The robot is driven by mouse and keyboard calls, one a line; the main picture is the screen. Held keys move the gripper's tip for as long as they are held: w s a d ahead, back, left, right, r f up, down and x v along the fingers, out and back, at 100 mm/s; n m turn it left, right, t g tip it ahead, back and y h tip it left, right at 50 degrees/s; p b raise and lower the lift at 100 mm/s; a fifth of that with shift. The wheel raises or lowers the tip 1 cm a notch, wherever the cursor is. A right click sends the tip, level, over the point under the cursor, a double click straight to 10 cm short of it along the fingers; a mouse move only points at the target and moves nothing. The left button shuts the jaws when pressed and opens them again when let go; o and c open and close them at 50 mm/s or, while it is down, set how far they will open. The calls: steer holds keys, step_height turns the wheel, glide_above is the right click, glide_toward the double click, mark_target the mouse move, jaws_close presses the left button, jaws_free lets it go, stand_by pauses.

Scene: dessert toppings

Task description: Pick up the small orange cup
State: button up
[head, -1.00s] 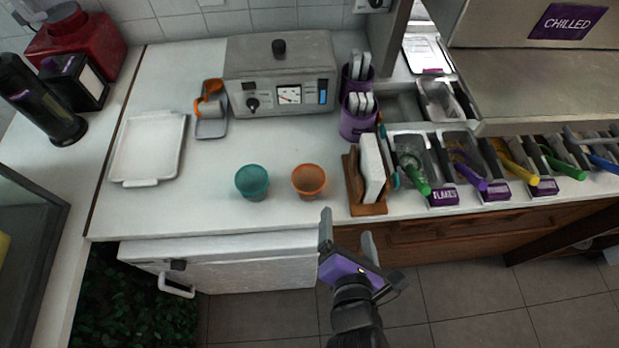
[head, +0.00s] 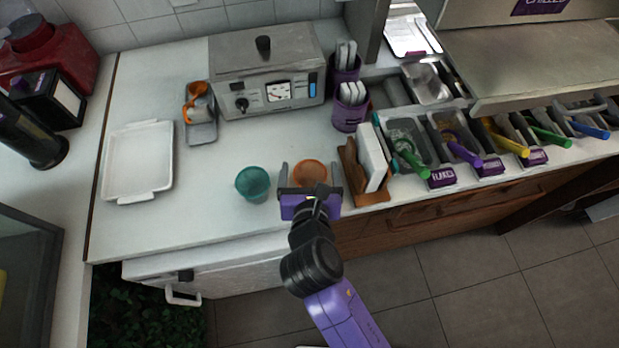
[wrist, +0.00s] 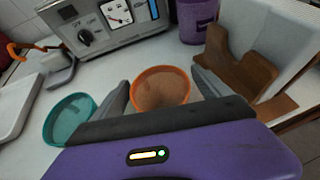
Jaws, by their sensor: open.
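The small orange cup (head: 309,172) stands upright on the white counter. It also shows in the wrist view (wrist: 161,89), where its rim lies between the two fingers and its lower part is hidden by my gripper. My gripper (head: 310,175) is open, with one finger on the left and one on the right of the cup. In the wrist view my gripper (wrist: 162,92) shows gaps between the cup and both fingers. I cannot tell how far down the cup the fingers reach.
A teal cup (head: 252,183) stands close left of my gripper. A wooden holder (head: 357,178) with a white panel stands close on the right. A grey appliance (head: 266,73) is behind, and a white tray (head: 136,162) lies at the left. Topping containers (head: 453,131) line the right.

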mark_target(309, 173)
steer(key=shift+x, duration=0.85)
steer(key=shift+c, duration=0.2)
steer(key=c, duration=1.3)
steer(key=shift+r, duration=0.1)
step_height(309, 173, up, 20)
steer(key=shift+a+p, duration=0.1)
steer(key=shift+p, duration=0.6)
